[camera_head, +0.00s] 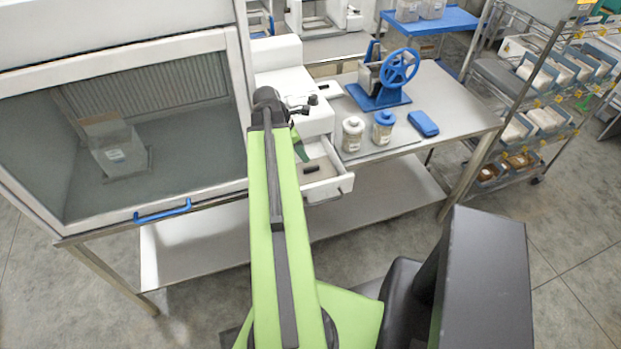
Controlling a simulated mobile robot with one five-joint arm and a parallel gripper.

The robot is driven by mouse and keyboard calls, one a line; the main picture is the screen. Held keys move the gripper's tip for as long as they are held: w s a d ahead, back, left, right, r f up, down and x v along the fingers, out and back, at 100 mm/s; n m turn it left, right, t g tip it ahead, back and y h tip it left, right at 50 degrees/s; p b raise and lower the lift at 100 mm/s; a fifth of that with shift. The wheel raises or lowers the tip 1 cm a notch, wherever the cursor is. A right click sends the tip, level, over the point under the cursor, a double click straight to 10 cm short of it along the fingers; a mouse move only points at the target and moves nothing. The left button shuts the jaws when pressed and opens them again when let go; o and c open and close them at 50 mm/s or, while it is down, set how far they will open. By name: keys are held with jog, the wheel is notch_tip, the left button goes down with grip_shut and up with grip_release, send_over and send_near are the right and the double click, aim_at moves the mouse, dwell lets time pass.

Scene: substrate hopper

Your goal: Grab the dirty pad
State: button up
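No thing in view is clearly marked as the dirty pad. A blue flat, rounded block (423,123) lies near the right end of the steel table and could be a pad; no dirt shows on it. An open white drawer (340,187) holds a small dark piece (311,168) and a green piece partly hidden by my arm; I cannot tell what they are. My gripper (302,106), small and dark at the end of my green arm, is over the white unit above the drawer. Its fingers are too small to read.
Two lidded jars (352,134) and a blue hand-wheel device (381,80) stand on the steel table (452,107). A glass-fronted cabinet (150,217) with a blue handle is at left. A shelf rack (505,95) is at right. Floor is clear at lower right.

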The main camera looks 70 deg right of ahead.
aim_at(311, 167)
jog(key=b+x, duration=0.1)
jog(key=x, duration=0.2)
jog(key=shift+s+f+b, duration=0.2)
jog(key=shift+f+b, duration=0.05)
jog(key=shift+b, duration=0.2)
jog(key=shift+r, duration=0.1)
jog(key=shift+d, duration=0.1)
jog(key=b+x, duration=0.5)
jog(key=shift+w+f, duration=0.25)
jog(key=shift+f, duration=0.05)
jog(key=shift+r, duration=0.2)
grip_shut()
